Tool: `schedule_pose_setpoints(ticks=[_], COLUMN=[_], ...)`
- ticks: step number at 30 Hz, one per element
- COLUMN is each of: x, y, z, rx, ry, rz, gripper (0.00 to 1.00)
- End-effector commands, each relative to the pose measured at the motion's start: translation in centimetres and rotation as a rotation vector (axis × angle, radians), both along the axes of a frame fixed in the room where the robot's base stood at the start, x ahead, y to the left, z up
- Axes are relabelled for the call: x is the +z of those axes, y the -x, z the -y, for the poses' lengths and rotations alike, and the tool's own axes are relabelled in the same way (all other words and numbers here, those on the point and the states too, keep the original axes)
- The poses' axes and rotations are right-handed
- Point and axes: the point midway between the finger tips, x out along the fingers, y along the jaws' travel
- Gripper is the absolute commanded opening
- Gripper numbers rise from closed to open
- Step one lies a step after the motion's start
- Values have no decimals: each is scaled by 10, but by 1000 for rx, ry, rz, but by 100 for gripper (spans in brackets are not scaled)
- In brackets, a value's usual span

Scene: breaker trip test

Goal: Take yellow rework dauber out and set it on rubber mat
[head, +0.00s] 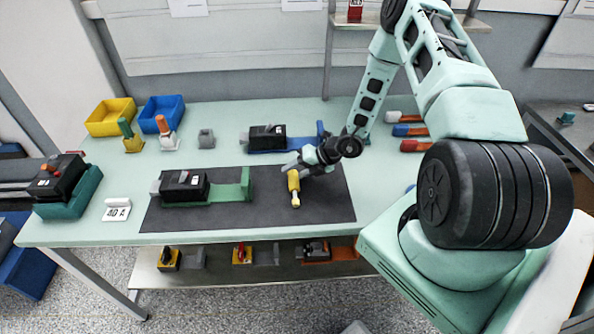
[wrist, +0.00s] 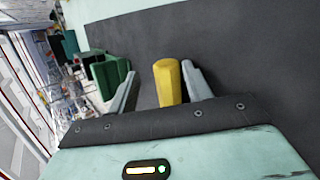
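The yellow rework dauber (head: 293,183) is over the right part of the dark rubber mat (head: 325,205), its narrow pale end toward the front edge. I cannot tell whether it touches the mat. My gripper (head: 296,168) is at the dauber's far end. In the wrist view the dauber (wrist: 167,85) stands between the two fingers of my gripper (wrist: 157,88), close to the right finger, with a gap to the left one. The gripper looks open around it. The mat (wrist: 235,50) shows behind.
A black device on a green base (head: 230,190) occupies the mat's left part. Behind are a black device on a blue base (head: 267,136), a grey block (head: 206,138), two upright handled tools (head: 130,135) and yellow (head: 110,117) and blue (head: 161,112) bins. The mat's front right is clear.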

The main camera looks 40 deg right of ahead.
Motion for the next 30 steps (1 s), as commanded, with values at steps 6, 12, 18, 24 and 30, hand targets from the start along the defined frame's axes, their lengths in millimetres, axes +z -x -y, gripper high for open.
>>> schedule_pose_setpoints(ticks=[6, 12, 18, 24, 30], x=[-2, 0, 20, 53, 86], y=[1, 3, 19, 44, 69], z=[1, 4, 19, 42, 64], rx=[-1, -2, -5, -4, -3], ry=[3, 4, 5, 6, 6], rz=[-4, -5, -3, 1, 2], gripper=[54, 54, 54, 54, 54])
